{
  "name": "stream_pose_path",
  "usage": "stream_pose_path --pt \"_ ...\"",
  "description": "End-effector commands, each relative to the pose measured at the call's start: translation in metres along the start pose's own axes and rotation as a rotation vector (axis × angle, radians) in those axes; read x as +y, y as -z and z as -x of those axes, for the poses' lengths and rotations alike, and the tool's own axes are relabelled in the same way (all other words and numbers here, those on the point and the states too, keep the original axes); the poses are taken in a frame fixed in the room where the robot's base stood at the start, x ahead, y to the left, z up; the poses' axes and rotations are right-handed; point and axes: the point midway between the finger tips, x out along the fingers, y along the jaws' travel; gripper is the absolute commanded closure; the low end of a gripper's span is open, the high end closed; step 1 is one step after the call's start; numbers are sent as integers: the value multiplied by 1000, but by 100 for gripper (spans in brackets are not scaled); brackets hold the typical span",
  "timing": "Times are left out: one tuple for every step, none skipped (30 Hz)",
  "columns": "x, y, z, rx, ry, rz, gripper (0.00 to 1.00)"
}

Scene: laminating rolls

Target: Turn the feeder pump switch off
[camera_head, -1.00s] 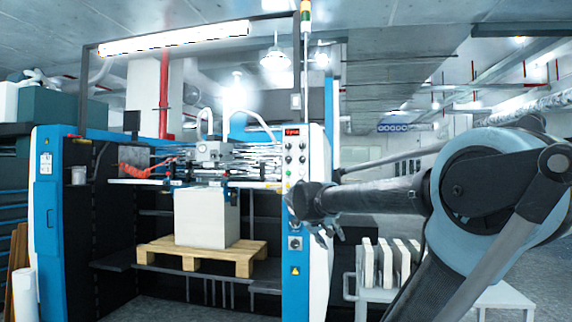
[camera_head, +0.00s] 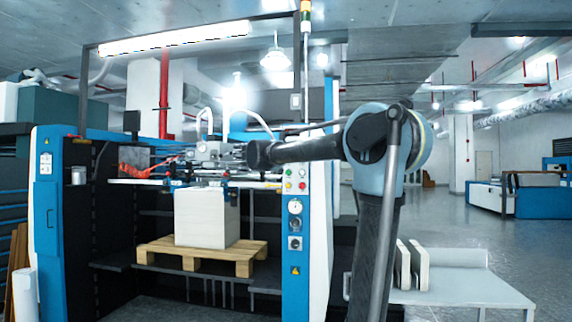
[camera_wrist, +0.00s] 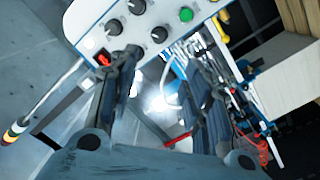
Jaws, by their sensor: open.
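The control panel (camera_head: 296,217) is on the blue and white column of the machine. I cannot read labels or tell which control is the feeder pump switch. My gripper (camera_wrist: 163,70) is open and empty, one finger overlapping the panel's lower edge in the picture. I cannot make out its fingertips in the head view.
A white stack (camera_head: 207,218) stands on a wooden pallet (camera_head: 200,254) inside the machine, under the feeder mechanism. A white side table (camera_head: 450,291) with upright pale pieces (camera_head: 411,266) stands right of the machine. The floor farther right is open.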

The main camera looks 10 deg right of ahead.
Motion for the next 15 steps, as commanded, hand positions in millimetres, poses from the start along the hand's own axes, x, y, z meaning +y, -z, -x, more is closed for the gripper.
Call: stream_pose_path --pt "1 -1 -8 -2 -3 0 56" --pt "1 -1 -13 -3 -3 0 56" --pt "1 -1 -20 -3 -3 0 56" --pt "1 -1 -25 -3 -2 0 56" --pt "1 -1 -31 -3 -3 0 56" --pt "1 -2 -38 -4 -3 0 56" --pt "1 -2 -43 -3 -3 0 56" --pt "1 -2 -48 -3 -3 0 56" --pt "1 -2 -56 -4 -3 0 56" --pt "2 -2 -61 -4 -3 0 56" --pt "1 -2 -66 -3 -3 0 56" --pt "1 -2 -73 -3 -3 0 56" --pt "2 -2 -78 -4 -3 0 56" --pt "2 -2 -84 -4 -3 0 56" --pt "1 -2 -90 -3 -2 0 56"
